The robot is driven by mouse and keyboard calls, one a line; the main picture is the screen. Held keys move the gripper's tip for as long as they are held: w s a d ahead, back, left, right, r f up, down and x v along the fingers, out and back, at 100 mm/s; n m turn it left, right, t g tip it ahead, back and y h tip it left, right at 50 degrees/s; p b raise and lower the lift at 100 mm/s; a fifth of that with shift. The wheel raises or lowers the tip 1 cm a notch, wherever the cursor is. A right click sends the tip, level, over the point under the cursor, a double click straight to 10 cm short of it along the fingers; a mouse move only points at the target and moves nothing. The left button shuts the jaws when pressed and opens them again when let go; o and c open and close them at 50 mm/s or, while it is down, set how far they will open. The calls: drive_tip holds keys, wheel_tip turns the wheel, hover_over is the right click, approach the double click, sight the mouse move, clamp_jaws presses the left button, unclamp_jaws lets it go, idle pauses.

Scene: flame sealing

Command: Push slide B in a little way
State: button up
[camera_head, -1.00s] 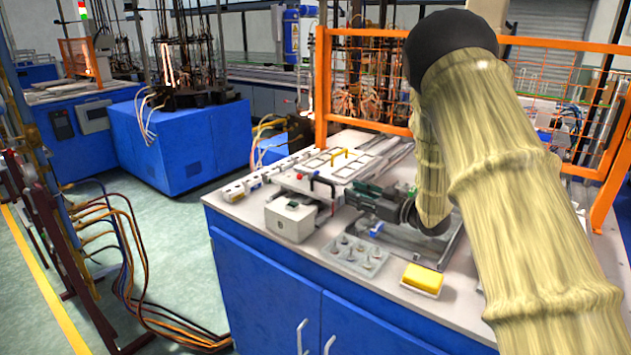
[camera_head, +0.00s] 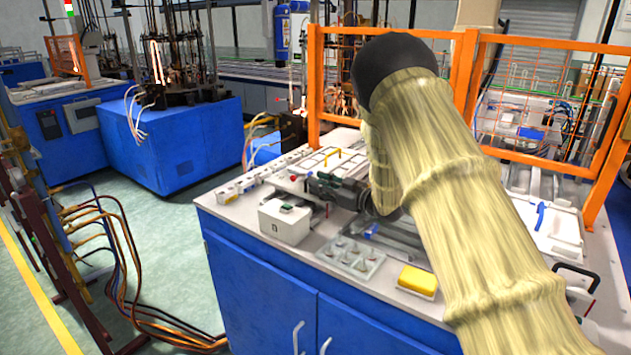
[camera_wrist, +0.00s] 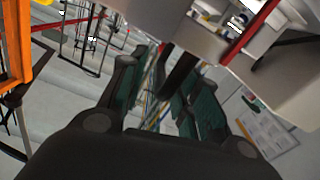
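No slide label is legible, so I cannot tell which part is slide B. A white slide assembly (camera_head: 290,183) lies on the bench top, with a yellow handle (camera_head: 333,153) at its back and a small red knob (camera_head: 293,178) at its front left. My gripper (camera_head: 322,188) is low over the bench at the right end of the assembly, partly hidden by my arm. In the wrist view its green-padded fingers (camera_wrist: 168,95) stand apart. A dark bar (camera_wrist: 180,72) from a white body shows between or just beyond them. I cannot tell whether they touch it.
A white box (camera_head: 285,222) stands in front of my gripper. A grey tray with round pieces (camera_head: 350,258) and a yellow sponge-like block (camera_head: 418,279) lie near the front edge. An orange mesh fence (camera_head: 315,85) stands behind the bench.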

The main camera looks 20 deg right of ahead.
drive_tip(key=shift+x, duration=0.8)
drive_tip(key=shift+s, duration=0.1)
clamp_jaws()
